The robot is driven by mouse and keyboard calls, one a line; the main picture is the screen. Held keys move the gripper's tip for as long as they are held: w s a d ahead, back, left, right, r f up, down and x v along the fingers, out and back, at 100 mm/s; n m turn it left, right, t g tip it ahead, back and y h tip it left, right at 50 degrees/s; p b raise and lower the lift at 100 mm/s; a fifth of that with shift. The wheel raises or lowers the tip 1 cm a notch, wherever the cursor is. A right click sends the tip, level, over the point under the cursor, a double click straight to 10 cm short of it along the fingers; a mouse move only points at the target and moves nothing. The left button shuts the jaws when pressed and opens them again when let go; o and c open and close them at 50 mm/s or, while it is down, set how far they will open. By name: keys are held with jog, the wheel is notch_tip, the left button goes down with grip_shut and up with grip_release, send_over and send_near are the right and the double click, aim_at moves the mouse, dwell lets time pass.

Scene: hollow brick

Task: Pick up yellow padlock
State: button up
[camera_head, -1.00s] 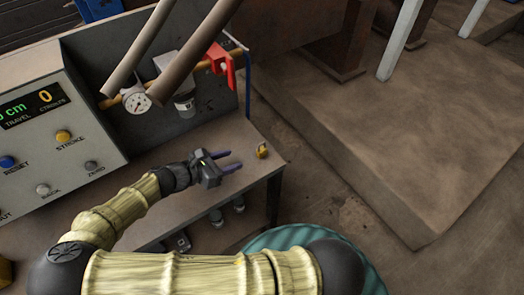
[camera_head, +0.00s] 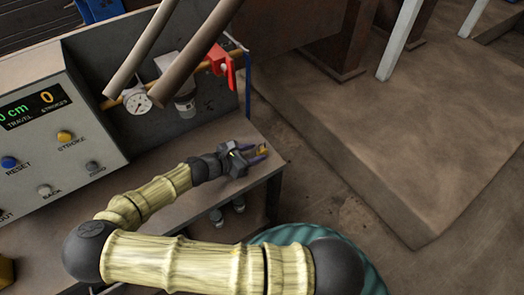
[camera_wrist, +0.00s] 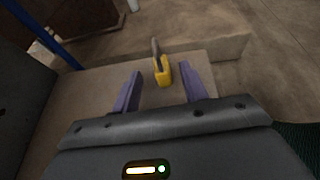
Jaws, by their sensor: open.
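The yellow padlock (camera_head: 262,148) is near the right end of the workbench top (camera_head: 180,150), close to its edge. In the wrist view the padlock (camera_wrist: 162,72) shows a yellow body with a dark grey shackle pointing away from me. My gripper (camera_head: 258,154) is open, with its purple fingers low over the bench. In the wrist view my gripper (camera_wrist: 160,88) has one finger to each side of the padlock, with a visible gap on both sides. The padlock is at about the fingertips.
A control panel (camera_head: 50,140) with buttons and a display stands on the left. A pressure gauge (camera_head: 138,103), pipes and a red valve handle (camera_head: 222,66) are behind the bench. A blue post (camera_head: 247,85) rises at the back edge. Floor lies beyond the bench's right end.

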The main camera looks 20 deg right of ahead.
aim_at(258, 151)
jog(key=x, duration=0.4)
jog(key=shift+s+r, duration=0.1)
jog(key=shift+r, duration=0.1)
jog(key=shift+c, duration=0.4)
grip_shut()
